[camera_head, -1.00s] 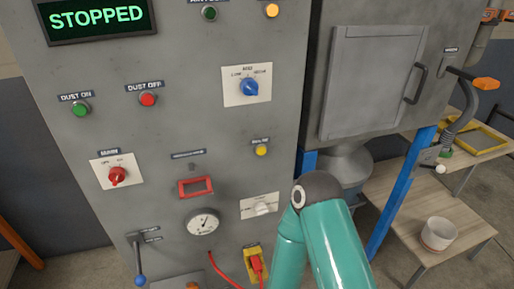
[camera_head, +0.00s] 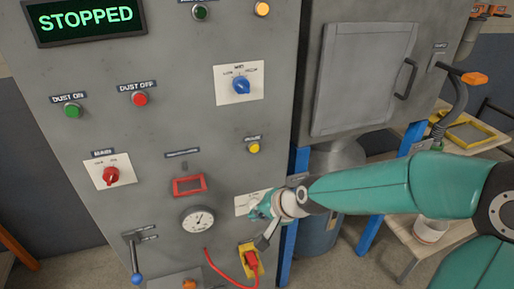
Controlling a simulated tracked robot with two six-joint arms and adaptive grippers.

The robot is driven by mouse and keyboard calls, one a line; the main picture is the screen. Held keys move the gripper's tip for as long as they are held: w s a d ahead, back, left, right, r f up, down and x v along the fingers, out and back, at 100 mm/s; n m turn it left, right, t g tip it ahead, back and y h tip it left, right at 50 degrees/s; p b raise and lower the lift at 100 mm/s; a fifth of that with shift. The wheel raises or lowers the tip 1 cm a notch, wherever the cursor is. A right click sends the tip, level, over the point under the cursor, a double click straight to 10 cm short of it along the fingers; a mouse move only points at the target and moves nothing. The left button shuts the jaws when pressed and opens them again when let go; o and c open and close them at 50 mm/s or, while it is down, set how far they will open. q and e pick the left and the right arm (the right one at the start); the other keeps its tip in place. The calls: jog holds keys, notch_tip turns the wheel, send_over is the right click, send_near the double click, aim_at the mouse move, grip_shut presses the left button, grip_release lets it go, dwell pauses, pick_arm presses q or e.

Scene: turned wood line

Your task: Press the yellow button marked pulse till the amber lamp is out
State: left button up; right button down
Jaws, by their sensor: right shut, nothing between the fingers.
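The yellow button (camera_head: 253,147) sits under a small dark label on the grey panel (camera_head: 215,125), right of centre. The amber lamp (camera_head: 262,8) is at the top edge of the panel and looks bright. My right gripper (camera_head: 262,226) is shut and empty, below the yellow button and in front of the white plate (camera_head: 243,204). Its arm comes in from the right. I cannot tell whether the gripper touches the panel. My left gripper is not in view.
Near the right gripper are a yellow socket with a red plug and cable (camera_head: 251,260) and a round gauge (camera_head: 198,220). A blue selector (camera_head: 241,86) is above the button. A grey door with a handle (camera_head: 405,78) is at right.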

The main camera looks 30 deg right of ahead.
aim_at(254, 148)
jog(key=s+d+r+m+t, duration=0.2)
jog(key=d+r, duration=0.1)
jog(key=r, duration=0.8)
jog(key=shift+r+m, duration=0.25)
jog(key=shift+m, duration=0.05)
jog(key=shift+w+d, duration=0.15)
jog(key=shift+w, duration=0.05)
jog(key=shift+w+d+p, duration=0.15)
jog(key=shift+w+d, duration=0.2)
jog(key=shift+w, duration=1.05)
jog(key=shift+w+d+p, duration=0.1)
jog(key=shift+w+d, duration=0.2)
jog(key=shift+w, duration=1.05)
jog(key=shift+w+d+p, duration=0.15)
jog(key=shift+w+d, duration=0.2)
jog(key=shift+w, duration=1.05)
jog(key=shift+w+d, duration=0.1)
jog(key=shift+w, duration=0.35)
jog(key=shift+w, duration=0.35)
jog(key=shift+s, duration=0.8)
